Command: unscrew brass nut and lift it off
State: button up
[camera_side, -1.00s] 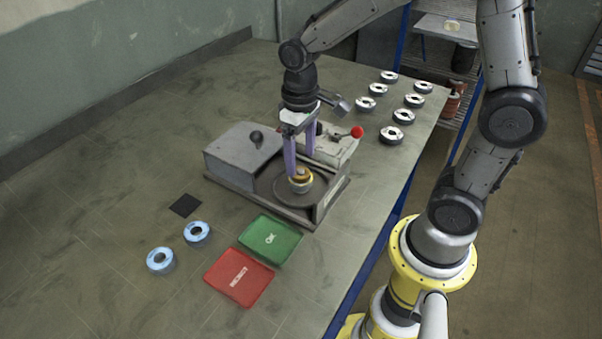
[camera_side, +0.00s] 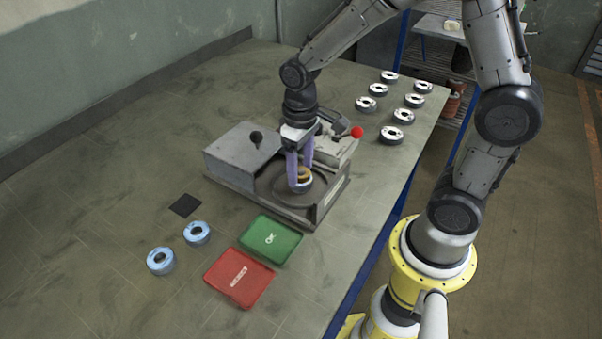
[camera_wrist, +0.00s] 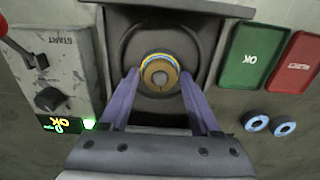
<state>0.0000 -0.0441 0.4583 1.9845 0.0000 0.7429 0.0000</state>
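The brass nut (camera_wrist: 159,74) sits at the centre of the machine's round dark plate (camera_wrist: 132,47), with a yellow and blue ring showing around it in the wrist view. In the side view the nut (camera_side: 304,174) shows as a small brass top between my fingers. My gripper (camera_side: 300,184) points down over it with its two purple fingers. In the wrist view my gripper (camera_wrist: 160,82) has its fingers apart, one on each side of the nut. Whether the fingertips touch the nut or the ring below it cannot be told.
A green OK tray (camera_side: 270,241) and a red tray (camera_side: 238,278) lie in front. Two blue-rimmed discs (camera_side: 161,261) sit to their left. Several discs (camera_side: 403,116) stand at the back right. A red-knobbed lever (camera_side: 357,132) rises beside the plate.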

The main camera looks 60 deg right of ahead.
grip_shut()
jog(key=n, duration=0.5)
jog(key=shift+n, duration=0.4)
jog(key=n, duration=0.5)
jog(key=shift+n, duration=0.6)
jog(key=n, duration=0.5)
jog(key=shift+n, duration=0.3)
jog(key=n, duration=0.5)
jog(key=shift+n, duration=0.3)
jog(key=shift+r, duration=0.1)
